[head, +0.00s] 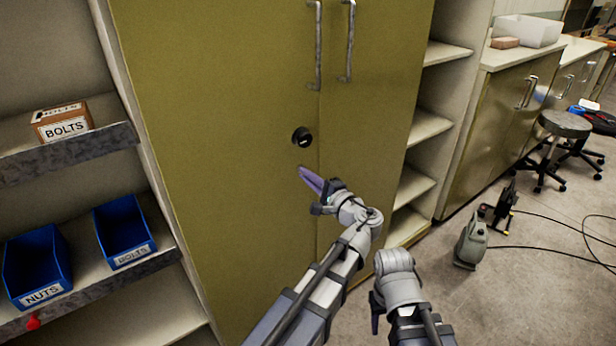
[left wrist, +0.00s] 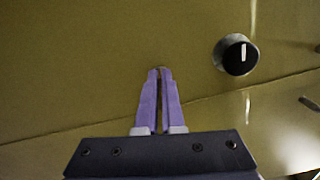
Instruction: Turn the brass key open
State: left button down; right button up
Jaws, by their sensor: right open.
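The lock (head: 302,137) is a round black disc with a pale mark, set in the olive cabinet door (head: 220,110) near the seam. It also shows in the left wrist view (left wrist: 237,55), right of the fingers. My left gripper (head: 306,174) is just below the lock, apart from it. Its purple fingers (left wrist: 160,76) lie almost together, with a narrow gap; whether anything thin is between the tips is unclear. I cannot make out a brass key for certain. My right gripper (head: 376,312) hangs low at the right, mostly hidden by its wrist, away from the door.
Two long door handles (head: 316,45) are above the lock. Shelves at the left hold a bolts box (head: 62,120) and blue bins (head: 37,265). Open shelves (head: 425,125) adjoin the cabinet at the right. A stool (head: 563,125) and cables are on the floor.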

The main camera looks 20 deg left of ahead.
pick_arm(q)
jog(key=shift+n, duration=1.1)
pick_arm(e)
jog(key=shift+f, duration=0.1)
pick_arm(q)
jog(key=shift+f, duration=0.1)
jog(key=c, duration=1)
grip_release()
jog(key=shift+c, duration=0.2)
jog(key=shift+s, duration=0.1)
pick_arm(e)
jog(key=shift+d, duration=0.1)
